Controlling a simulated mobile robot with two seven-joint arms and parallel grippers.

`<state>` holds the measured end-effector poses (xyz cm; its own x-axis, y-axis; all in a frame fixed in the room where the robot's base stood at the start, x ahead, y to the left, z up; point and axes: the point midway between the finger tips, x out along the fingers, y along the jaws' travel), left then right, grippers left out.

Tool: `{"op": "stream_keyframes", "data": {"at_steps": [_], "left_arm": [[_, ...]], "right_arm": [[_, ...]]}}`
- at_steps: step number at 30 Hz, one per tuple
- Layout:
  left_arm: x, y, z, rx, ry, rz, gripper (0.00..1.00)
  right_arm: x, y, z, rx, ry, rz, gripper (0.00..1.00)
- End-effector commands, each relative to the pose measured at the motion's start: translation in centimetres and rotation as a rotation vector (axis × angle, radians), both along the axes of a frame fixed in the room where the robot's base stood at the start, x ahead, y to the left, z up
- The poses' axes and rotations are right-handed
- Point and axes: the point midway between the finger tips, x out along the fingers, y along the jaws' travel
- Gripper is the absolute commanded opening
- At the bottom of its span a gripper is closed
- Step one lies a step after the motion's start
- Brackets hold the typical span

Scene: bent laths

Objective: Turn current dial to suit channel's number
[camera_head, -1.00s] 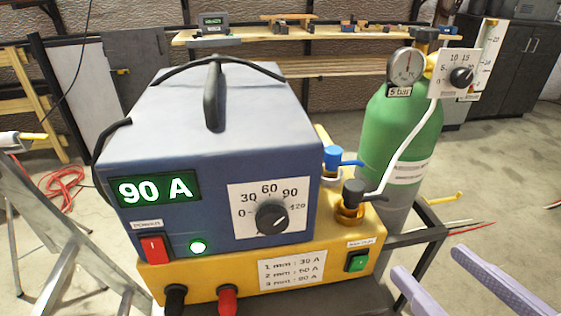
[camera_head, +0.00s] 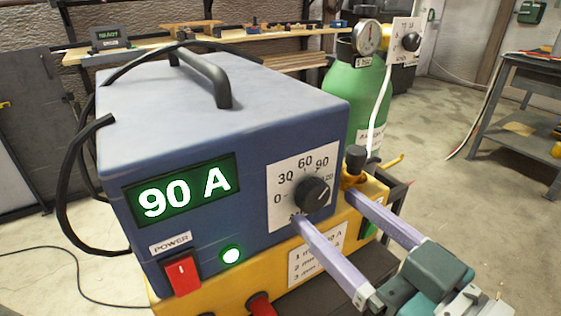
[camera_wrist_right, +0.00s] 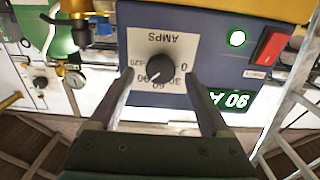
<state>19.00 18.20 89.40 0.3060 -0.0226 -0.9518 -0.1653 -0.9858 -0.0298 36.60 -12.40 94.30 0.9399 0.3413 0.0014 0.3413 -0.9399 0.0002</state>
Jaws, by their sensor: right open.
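The current dial (camera_head: 313,195) is a black knob on a white scale plate marked 0 to 120, on the front of a blue welding machine (camera_head: 210,105). Its pointer line aims to the upper right, near 90. The green display (camera_head: 183,190) reads 90 A. My right gripper (camera_head: 328,208) is open and empty, its pale purple fingers pointing at the dial from the lower right. In the right wrist view the dial (camera_wrist_right: 162,68) lies between the two spread fingers (camera_wrist_right: 159,80), which appear apart from it. My left gripper is out of view.
The yellow base carries a label (camera_head: 318,252) listing mm against amps, partly hidden by a finger. A red power switch (camera_head: 182,272) and a lit green lamp (camera_head: 231,255) sit left of the dial. A green gas cylinder (camera_head: 352,95) stands behind right.

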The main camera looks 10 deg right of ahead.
Motion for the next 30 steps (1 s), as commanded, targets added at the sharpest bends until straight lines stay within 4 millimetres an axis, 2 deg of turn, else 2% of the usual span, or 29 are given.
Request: {"op": "stream_keyframes", "data": {"at_steps": [3, 6, 14, 30], "left_arm": [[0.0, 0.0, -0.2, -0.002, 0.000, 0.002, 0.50], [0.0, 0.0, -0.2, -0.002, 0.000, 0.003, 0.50], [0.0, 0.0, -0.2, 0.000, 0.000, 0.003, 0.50], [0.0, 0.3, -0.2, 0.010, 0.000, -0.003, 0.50]], "right_arm": [[1.3, 0.5, 0.0, 0.001, -0.001, 0.000, 0.81], [1.8, 0.7, -0.1, 0.001, 0.001, 0.000, 0.81], [2.0, 0.7, 0.0, 0.001, 0.001, 0.000, 0.81], [1.9, 0.7, 0.0, 0.000, 0.001, 0.000, 0.23]]}}
